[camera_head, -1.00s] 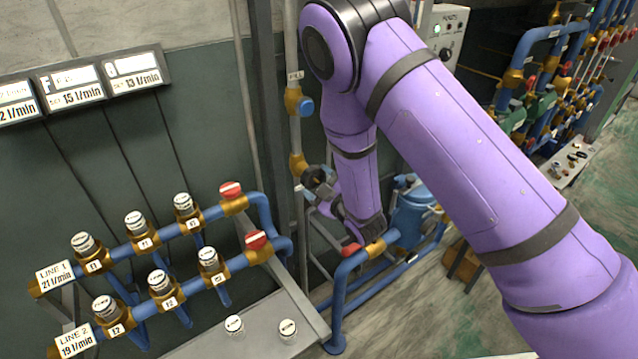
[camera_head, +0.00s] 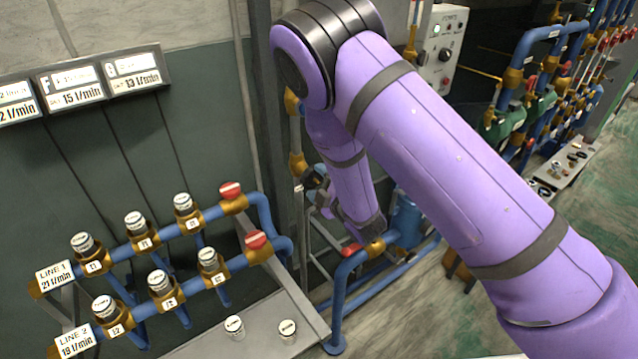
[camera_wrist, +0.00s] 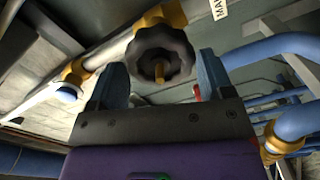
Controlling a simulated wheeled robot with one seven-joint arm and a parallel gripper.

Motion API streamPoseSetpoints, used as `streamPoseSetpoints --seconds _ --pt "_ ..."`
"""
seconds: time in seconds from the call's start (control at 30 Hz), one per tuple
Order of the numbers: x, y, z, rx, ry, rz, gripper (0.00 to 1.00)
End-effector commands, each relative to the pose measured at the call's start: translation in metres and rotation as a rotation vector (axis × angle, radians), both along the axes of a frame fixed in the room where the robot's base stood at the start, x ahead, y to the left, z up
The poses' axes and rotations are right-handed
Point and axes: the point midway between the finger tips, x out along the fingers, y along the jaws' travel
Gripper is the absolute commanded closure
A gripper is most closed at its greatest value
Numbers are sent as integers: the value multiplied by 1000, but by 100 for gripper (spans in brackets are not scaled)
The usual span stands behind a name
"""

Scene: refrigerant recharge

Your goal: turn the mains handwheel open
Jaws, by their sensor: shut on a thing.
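The mains handwheel (camera_wrist: 161,54) is a dark, lobed wheel on a brass valve, close ahead in the wrist view. A partly cut-off label (camera_wrist: 219,9) beside it begins "MA". My gripper (camera_wrist: 162,76) has one blue finger on each side of the wheel and is shut on it. The exact contact of the fingertips with the rim is hard to make out. In the head view the handwheel (camera_head: 314,176) is a small dark shape on the vertical pipe, partly hidden by my purple arm. My gripper is mostly hidden there too.
Two blue pipe lines with white-capped valves (camera_head: 160,282) and red-topped ends (camera_head: 257,240) stand at left. A grey bench (camera_head: 260,322) holds two loose caps. A blue vessel (camera_head: 404,222) stands right of my wrist. A control box (camera_head: 440,50) and more pipework lie behind.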

Motion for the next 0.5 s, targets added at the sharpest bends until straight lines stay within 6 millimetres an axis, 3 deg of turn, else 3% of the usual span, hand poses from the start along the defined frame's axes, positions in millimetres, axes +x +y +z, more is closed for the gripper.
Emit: streamPoseSetpoints --seconds 0.17,0.5 --pt "1 0 1 -25 -22 0 54" --pt "0 0 2 -327 -225 0 54"
